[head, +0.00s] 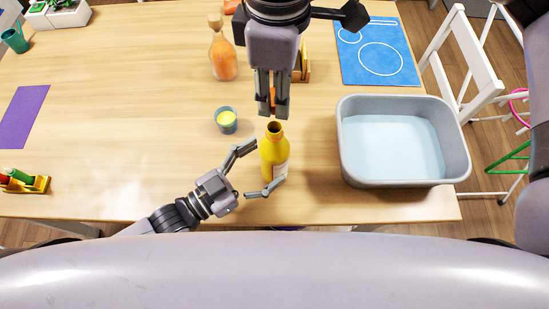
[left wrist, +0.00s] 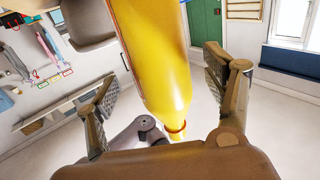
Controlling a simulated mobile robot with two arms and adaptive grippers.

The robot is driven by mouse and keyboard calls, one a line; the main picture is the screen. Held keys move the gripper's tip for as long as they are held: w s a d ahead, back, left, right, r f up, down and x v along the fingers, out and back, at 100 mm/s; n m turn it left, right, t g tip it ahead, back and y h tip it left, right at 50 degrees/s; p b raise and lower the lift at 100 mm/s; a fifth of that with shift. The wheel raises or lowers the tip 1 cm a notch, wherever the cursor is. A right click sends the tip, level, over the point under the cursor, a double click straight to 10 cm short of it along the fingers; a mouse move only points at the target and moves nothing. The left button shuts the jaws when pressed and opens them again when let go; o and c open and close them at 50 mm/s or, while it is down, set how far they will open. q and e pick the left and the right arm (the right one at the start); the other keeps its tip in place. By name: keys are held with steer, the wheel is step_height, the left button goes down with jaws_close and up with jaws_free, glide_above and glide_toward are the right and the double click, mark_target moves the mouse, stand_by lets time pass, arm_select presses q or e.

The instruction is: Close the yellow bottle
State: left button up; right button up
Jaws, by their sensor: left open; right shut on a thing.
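The yellow bottle (head: 270,160) stands upright near the front edge of the table, and its dark round mouth shows uncovered at the top. My left gripper (head: 262,167) is open, with its fingers on either side of the bottle. In the left wrist view the bottle (left wrist: 155,60) appears upside down between the spread fingers, with gaps on both sides. My right gripper (head: 273,111) points down just behind and above the bottle's mouth. It is shut on a small orange-red thing, probably the cap, mostly hidden between the fingers.
A grey basin (head: 349,158) with pale blue contents stands right of the bottle. A small cup (head: 226,121) with yellow contents and an orange corked bottle (head: 222,58) stand to the left and behind. A small wooden holder (head: 304,66) is partly behind my right gripper. The table's left middle is clear.

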arm_select(q)
steer(key=shift+x, duration=1.65)
steer(key=shift+c, duration=0.3)
jaws_close()
arm_select(e)
glide_above(276, 127)
steer(key=shift+f, duration=2.5)
